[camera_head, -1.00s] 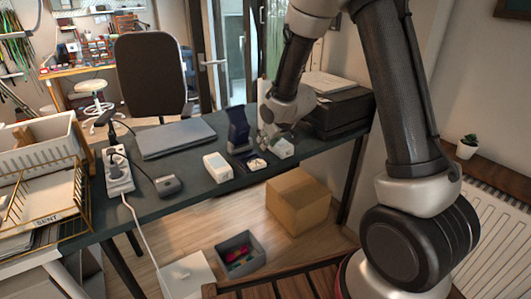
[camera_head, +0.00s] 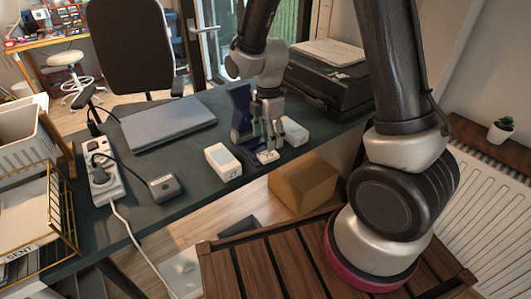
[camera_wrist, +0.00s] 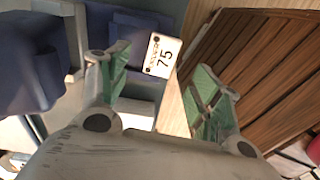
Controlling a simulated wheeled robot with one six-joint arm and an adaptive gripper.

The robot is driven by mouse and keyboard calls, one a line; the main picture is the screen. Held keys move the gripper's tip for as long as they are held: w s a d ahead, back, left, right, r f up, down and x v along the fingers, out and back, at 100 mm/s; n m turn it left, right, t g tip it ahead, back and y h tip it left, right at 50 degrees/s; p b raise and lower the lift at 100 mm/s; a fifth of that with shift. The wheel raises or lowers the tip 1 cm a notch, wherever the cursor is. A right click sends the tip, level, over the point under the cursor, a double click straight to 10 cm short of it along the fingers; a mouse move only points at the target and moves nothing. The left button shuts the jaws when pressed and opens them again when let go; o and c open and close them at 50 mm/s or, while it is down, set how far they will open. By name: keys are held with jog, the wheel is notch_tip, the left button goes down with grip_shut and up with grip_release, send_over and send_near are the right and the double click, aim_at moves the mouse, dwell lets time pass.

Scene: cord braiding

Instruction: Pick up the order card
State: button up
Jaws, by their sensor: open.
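The order card (camera_wrist: 163,56) is a small white card printed with a large 75 and smaller lettering. In the wrist view it shows between and beyond my open green-padded fingers. In the head view a small white piece that looks like the card (camera_head: 267,156) shows near the table's front edge, right below my fingertips. My gripper (camera_head: 266,142) points down there, open and empty. In the wrist view my gripper (camera_wrist: 160,66) has a finger on each side of the card. I cannot tell whether either finger touches it.
A dark blue stand (camera_head: 240,107) is close beside my gripper. A white box (camera_head: 222,162) is to the left and a smaller white box (camera_head: 294,132) to the right. A closed laptop (camera_head: 168,123) and black printer (camera_head: 330,82) lie farther away. A cardboard box (camera_head: 303,184) is below.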

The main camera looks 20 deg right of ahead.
aim_at(268, 154)
notch_tip(268, 154, down, 6)
jog(key=shift+s+f, duration=0.1)
jog(key=c, duration=0.9)
jog(key=shift+o, duration=0.2)
